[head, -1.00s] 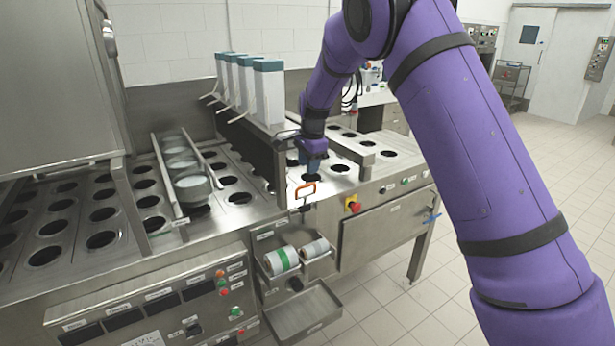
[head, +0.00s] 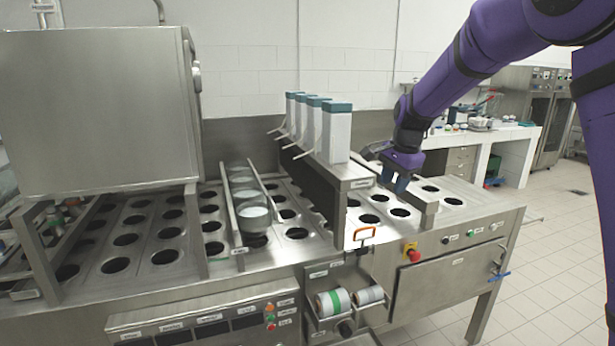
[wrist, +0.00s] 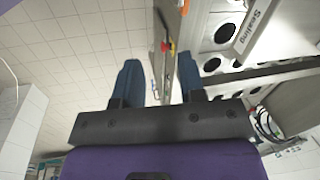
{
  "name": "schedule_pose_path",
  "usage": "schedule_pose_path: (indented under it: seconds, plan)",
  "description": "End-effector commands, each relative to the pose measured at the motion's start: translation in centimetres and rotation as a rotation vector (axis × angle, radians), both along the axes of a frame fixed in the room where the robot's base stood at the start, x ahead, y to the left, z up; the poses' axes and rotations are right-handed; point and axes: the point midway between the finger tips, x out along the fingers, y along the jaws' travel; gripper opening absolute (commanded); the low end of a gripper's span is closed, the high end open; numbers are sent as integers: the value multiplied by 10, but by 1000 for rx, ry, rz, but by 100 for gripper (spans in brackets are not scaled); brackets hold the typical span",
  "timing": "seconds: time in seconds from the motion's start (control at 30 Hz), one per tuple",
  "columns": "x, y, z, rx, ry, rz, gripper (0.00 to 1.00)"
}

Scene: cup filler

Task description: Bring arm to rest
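My purple arm (head: 480,50) reaches in from the upper right of the head view. My gripper (head: 402,184) hangs above the right part of the steel cup filler (head: 300,262), near the round holes. In the wrist view the two blue fingers of my gripper (wrist: 158,84) stand apart with nothing between them. The machine's edge and floor tiles show beyond them.
An orange handle (head: 365,233) and a red stop button (head: 411,250) are at the front edge. Stacked bowls (head: 252,214) sit in a rail at left. The tiled floor (head: 545,290) at right is clear.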

Motion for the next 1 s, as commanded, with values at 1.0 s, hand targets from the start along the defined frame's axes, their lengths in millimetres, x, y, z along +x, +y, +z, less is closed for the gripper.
schedule_pose_path:
  seconds: [1.0]
  plan:
    - [-328, -62, 111, -268, -273, 786, 37]
